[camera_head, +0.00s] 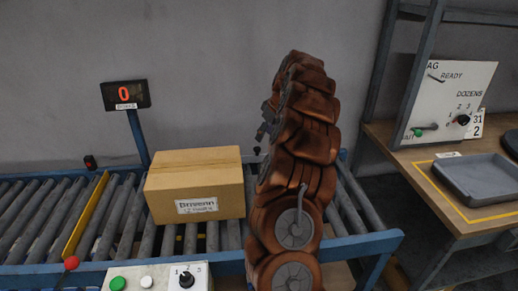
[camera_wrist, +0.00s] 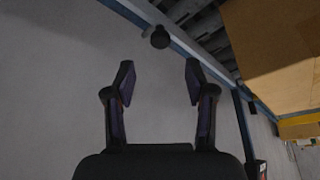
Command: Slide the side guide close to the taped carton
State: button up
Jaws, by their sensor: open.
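A closed brown carton (camera_head: 195,186) with a white label sits on the roller conveyor. I cannot make out tape on it. It shows large at the upper right of the wrist view (camera_wrist: 275,55). A yellow bar (camera_head: 85,218), apparently the side guide, lies across the rollers left of the carton, with a gap between them. A dark round knob (camera_wrist: 160,37) shows by the blue rail, beyond my fingertips; I cannot tell what it belongs to. My gripper (camera_wrist: 159,78) is open and empty, with grey wall between its fingers. My arm hides the rollers right of the carton.
A blue rail (camera_head: 215,257) edges the conveyor. A control panel (camera_head: 155,278) with buttons and a dial, and a red ball knob (camera_head: 71,263), stand in front. A display (camera_head: 124,94) reads 0. A wooden bench (camera_head: 408,158) with a grey tray (camera_head: 478,182) stands at right.

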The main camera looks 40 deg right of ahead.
aim_at(258, 148)
jog(key=shift+p+x, duration=0.35)
jog(key=shift+x, duration=3.55)
grip_shut()
